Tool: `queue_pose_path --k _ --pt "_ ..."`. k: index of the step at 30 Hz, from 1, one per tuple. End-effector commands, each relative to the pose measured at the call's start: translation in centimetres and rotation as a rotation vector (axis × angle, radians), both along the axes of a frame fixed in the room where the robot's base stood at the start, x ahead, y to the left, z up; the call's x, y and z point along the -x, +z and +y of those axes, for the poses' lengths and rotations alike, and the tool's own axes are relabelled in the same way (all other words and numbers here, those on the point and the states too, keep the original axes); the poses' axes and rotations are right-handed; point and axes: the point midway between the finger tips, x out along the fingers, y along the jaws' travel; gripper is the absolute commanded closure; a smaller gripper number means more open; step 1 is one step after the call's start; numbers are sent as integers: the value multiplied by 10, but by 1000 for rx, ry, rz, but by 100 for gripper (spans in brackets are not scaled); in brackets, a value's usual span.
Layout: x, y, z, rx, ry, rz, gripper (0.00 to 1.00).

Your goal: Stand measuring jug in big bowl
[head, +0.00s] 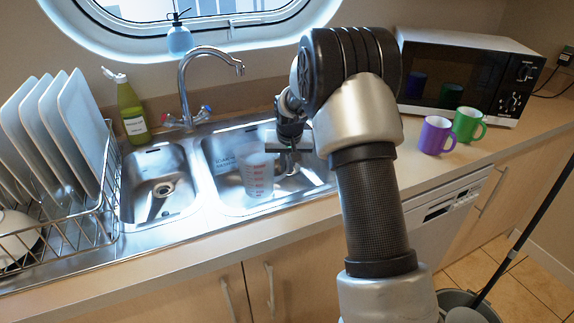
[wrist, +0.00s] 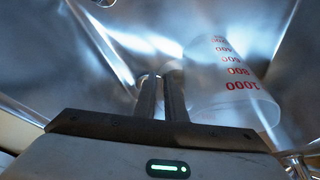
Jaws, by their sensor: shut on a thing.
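The measuring jug (head: 257,178) is clear with red markings and looks upright in the head view. It is in the big right-hand bowl (head: 316,177) of the steel sink; I cannot tell whether its base touches the bottom. My gripper (head: 277,148) reaches in at the jug's right side and is shut on the jug. In the wrist view, the two fingers (wrist: 161,78) are close together beside the jug (wrist: 228,75), with its 1000 mark nearest. The exact grip point is not clear. The bowl's steel (wrist: 100,90) fills the background.
The small left bowl (head: 160,185) is empty. The tap (head: 190,80) stands behind the bowls. A dish rack (head: 60,235) with plates and a green bottle (head: 131,110) are at left. Purple (head: 434,137) and green (head: 468,125) mugs and a microwave (head: 465,80) stand at right.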

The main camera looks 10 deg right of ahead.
Motion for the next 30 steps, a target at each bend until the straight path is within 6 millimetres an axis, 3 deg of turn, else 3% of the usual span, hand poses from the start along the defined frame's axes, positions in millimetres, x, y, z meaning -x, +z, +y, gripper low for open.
queue_pose_path --k 1,2,5,17,30 --pt "0 -3 0 0 0 0 100" --pt "0 -3 0 0 0 1 88" --pt "0 -2 0 0 0 1 71" --pt "1 6 0 0 0 -1 71" --pt "34 87 4 0 0 -2 71"
